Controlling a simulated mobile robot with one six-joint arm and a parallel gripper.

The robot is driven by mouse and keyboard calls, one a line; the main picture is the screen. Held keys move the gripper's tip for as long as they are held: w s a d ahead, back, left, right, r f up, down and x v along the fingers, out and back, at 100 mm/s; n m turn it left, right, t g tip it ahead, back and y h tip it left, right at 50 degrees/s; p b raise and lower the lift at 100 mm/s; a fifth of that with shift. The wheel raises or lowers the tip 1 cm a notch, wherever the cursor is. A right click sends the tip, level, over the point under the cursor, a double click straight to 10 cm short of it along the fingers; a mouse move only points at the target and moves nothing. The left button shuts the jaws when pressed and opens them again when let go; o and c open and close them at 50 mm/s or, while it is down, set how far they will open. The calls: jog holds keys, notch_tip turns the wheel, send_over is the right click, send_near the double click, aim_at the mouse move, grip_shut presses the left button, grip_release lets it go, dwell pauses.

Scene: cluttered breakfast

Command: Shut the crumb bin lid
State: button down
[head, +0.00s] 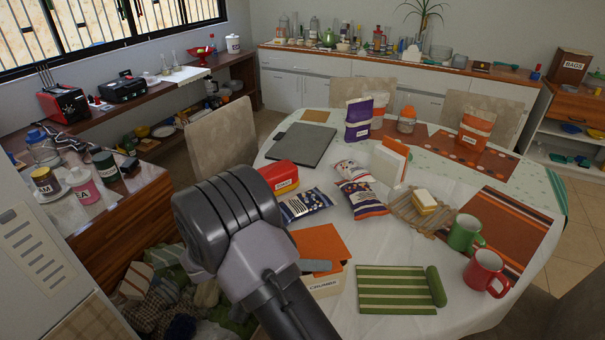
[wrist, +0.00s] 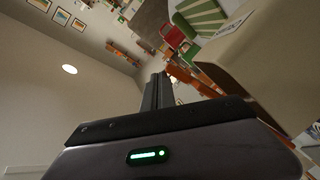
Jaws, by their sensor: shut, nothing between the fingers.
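The crumb bin (head: 326,284) is a cream box labelled for crumbs, at the near edge of the table in the head view. Its orange lid (head: 319,242) stands open, raised at the back. A grey patch lies across the bin's top; I cannot tell if it is the opening or part of my gripper. In the wrist view, a large cream surface at the right looks like the bin (wrist: 262,62), with an orange edge beside it. My gripper (wrist: 158,90) is shut and empty, its dark fingers close to that orange edge.
A green striped mat (head: 395,290) lies right of the bin. Red (head: 485,272) and green (head: 465,233) mugs stand farther right. Snack bags (head: 304,204) and a red-lidded box (head: 279,177) lie behind the bin. White tablecloth is bare at the front right.

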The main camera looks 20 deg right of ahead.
jog(key=shift+s+a+f+b, duration=0.1)
jog(key=shift+s+f+b, duration=0.1)
jog(key=shift+f, duration=0.55)
jog(key=shift+s+f+b, duration=0.1)
jog(key=shift+s+f, duration=0.05)
jog(key=shift+f, duration=0.55)
notch_tip(320, 180, up, 5)
jog(key=p, duration=0.4)
jog(key=shift+r+p, duration=0.15)
jog(key=shift+p, duration=0.25)
jog(key=s+p+v, duration=0.1)
jog(key=p+v, duration=0.1)
jog(key=v, duration=0.7)
jog(key=shift+s+a+p, duration=0.25)
jog(key=shift+a+p, duration=0.05)
jog(key=shift+a, duration=0.35)
